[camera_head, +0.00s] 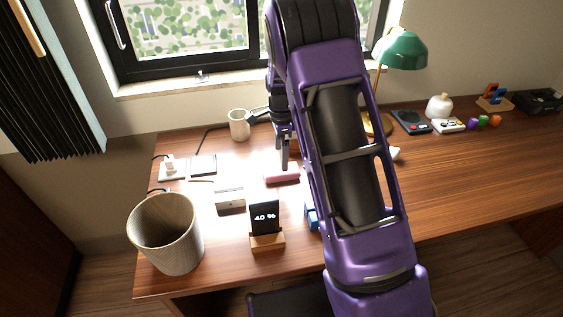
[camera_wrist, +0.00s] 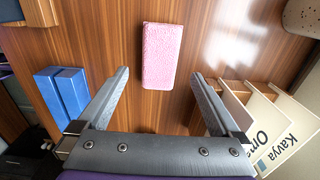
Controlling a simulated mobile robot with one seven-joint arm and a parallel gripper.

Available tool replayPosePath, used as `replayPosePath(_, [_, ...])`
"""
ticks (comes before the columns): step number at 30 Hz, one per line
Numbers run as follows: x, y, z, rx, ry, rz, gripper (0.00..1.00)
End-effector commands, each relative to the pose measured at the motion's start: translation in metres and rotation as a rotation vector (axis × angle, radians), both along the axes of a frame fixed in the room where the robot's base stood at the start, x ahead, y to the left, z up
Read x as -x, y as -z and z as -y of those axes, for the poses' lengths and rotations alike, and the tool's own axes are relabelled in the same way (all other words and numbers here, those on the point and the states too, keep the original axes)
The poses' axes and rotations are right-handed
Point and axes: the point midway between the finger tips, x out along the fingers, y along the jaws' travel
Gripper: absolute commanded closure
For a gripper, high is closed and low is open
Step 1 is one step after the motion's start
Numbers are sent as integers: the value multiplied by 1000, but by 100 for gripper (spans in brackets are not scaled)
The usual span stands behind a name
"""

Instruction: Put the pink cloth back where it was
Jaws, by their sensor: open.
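The pink cloth (camera_wrist: 163,55) is a small folded or block-shaped rectangle with a textured surface. It lies flat on the wooden desk. In the wrist view it sits ahead of and between the two fingers of my gripper (camera_wrist: 162,82), not touching either. My gripper is open and empty. In the head view the cloth (camera_head: 283,174) lies just below my gripper (camera_head: 285,160), near the middle of the left half of the desk. My arm covers the part of the desk to its right.
A mug (camera_head: 239,124) stands behind. A blue block (camera_wrist: 62,92) lies left in the wrist view. A green lamp (camera_head: 403,50) stands right.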

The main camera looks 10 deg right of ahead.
Motion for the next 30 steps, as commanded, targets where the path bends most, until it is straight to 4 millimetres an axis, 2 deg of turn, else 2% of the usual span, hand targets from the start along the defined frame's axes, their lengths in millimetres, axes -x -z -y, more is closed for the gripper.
replayPosePath(1, [-1,-14,0,0,-1,3,0])
replayPosePath(3, [-1,-28,0,0,0,4,0])
replayPosePath(9, [0,-55,0,1,0,1,0])
replayPosePath(14, [0,-62,0,1,0,-1,0])
replayPosePath(30, [2,-66,-3,-9,-15,6,0])
